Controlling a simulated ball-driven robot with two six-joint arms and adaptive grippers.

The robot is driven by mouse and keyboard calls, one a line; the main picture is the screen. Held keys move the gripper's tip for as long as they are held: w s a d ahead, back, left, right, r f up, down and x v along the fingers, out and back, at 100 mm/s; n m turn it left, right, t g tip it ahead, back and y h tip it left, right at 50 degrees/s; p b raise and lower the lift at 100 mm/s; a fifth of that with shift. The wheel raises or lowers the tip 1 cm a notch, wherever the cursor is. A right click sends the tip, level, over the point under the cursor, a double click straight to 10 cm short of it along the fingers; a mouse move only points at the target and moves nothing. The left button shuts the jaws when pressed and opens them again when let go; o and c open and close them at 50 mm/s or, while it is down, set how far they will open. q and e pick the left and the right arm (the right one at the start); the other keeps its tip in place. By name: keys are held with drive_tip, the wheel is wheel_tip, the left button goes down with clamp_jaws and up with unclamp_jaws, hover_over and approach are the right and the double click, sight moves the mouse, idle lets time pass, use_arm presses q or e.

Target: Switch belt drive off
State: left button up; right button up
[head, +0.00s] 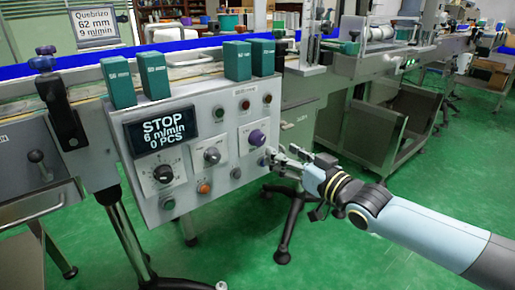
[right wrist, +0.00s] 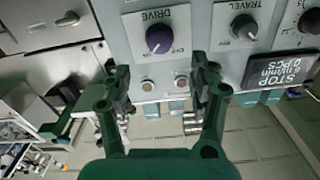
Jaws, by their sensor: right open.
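The grey control panel (head: 207,145) faces me in the head view. Its purple DRIVE knob (head: 257,138) is at the panel's right; it also shows in the right wrist view (right wrist: 159,39), upside down. I cannot tell the knob's setting for sure. The panel display (head: 162,131) reads STOP, 6 m/min, 0 PCS. My right gripper (head: 272,155) is open and empty, just beside the panel's right edge, below and right of the knob. In the right wrist view, its fingers (right wrist: 163,82) are spread, with the knob beyond and between them. My left gripper is not in view.
The grey TRAVEL knob (head: 211,155), a black knob (head: 163,174) and several buttons sit close by on the panel. Green boxes (head: 237,60) stand on top. A black stand (head: 287,220) is below the right arm. Green floor (head: 340,250) is open at right.

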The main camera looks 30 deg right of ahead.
sight(261, 140)
drive_tip(key=w+b, duration=0.1)
drive_tip(key=w, duration=0.1)
drive_tip(key=w+b, duration=0.1)
drive_tip(key=w, duration=0.1)
drive_tip(key=w+f+b, duration=0.1)
drive_tip(key=w, duration=0.1)
drive_tip(key=shift+a, duration=0.25)
drive_tip(key=shift+w+r, duration=0.15)
drive_tip(key=shift+r, duration=0.1)
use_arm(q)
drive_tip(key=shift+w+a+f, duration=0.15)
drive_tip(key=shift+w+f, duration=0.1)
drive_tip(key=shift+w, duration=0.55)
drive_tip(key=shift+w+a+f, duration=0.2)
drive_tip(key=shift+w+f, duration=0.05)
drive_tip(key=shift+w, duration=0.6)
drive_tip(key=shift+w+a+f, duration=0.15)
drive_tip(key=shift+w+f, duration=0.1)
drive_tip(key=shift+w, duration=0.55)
use_arm(e)
drive_tip(key=shift+w+r, duration=0.1)
drive_tip(key=shift+w, duration=0.8)
drive_tip(key=c, duration=1.2)
drive_tip(key=shift+o, duration=0.2)
